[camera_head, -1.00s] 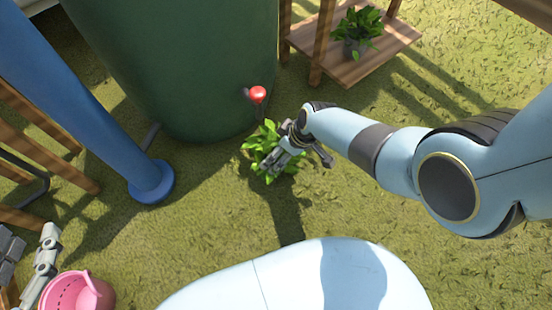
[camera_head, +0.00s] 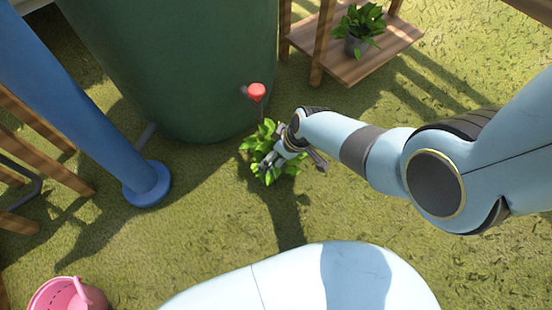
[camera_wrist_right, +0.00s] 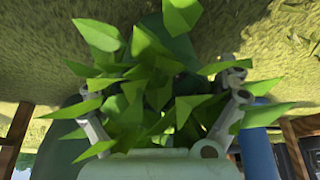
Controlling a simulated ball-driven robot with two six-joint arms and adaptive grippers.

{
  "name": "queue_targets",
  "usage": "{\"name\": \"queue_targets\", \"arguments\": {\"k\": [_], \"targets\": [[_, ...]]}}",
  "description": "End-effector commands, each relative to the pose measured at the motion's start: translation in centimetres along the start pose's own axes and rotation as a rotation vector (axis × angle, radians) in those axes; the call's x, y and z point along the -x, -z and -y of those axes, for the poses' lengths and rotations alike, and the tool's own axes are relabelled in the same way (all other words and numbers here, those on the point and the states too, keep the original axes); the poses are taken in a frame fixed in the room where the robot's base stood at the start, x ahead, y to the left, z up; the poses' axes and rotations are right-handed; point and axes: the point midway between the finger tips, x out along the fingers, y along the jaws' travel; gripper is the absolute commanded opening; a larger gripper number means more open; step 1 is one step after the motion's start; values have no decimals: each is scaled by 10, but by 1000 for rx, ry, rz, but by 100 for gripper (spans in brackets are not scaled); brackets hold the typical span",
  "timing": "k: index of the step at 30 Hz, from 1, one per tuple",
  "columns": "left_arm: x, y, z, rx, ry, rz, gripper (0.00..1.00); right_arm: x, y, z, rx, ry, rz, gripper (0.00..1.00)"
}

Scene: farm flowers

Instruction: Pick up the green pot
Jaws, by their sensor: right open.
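A leafy green plant (camera_head: 264,142) stands on the grass in front of the large green barrel. Its pot is hidden in the head view. In the right wrist view the leaves (camera_wrist_right: 150,85) fill the middle, and a dark green rounded patch behind them (camera_wrist_right: 182,47) looks like the pot, mostly covered. My right gripper (camera_head: 282,158) is over the plant's right side. In the wrist view its fingers (camera_wrist_right: 160,75) are spread, with leaves between and over them; I cannot tell whether they touch the pot. My left gripper is out of view.
The green barrel (camera_head: 170,60) with a red tap (camera_head: 256,92) stands right behind the plant. A blue post (camera_head: 90,110) is at the left and a pink bucket (camera_head: 68,296) at the lower left. A wooden shelf (camera_head: 375,55) holds another potted plant (camera_head: 358,28). Grass at the front is open.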

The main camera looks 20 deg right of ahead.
Motion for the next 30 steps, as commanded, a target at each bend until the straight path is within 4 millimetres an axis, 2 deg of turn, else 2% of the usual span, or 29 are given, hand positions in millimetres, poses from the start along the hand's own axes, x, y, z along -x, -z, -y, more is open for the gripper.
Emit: {"name": "queue_targets", "arguments": {"k": [6,20,30], "targets": [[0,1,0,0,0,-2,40,0,0,0,0,0,-1,99],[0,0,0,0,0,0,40,0,0,0,0,0,0,39],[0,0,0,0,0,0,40,0,0,0,1,-1,-1,38]]}}
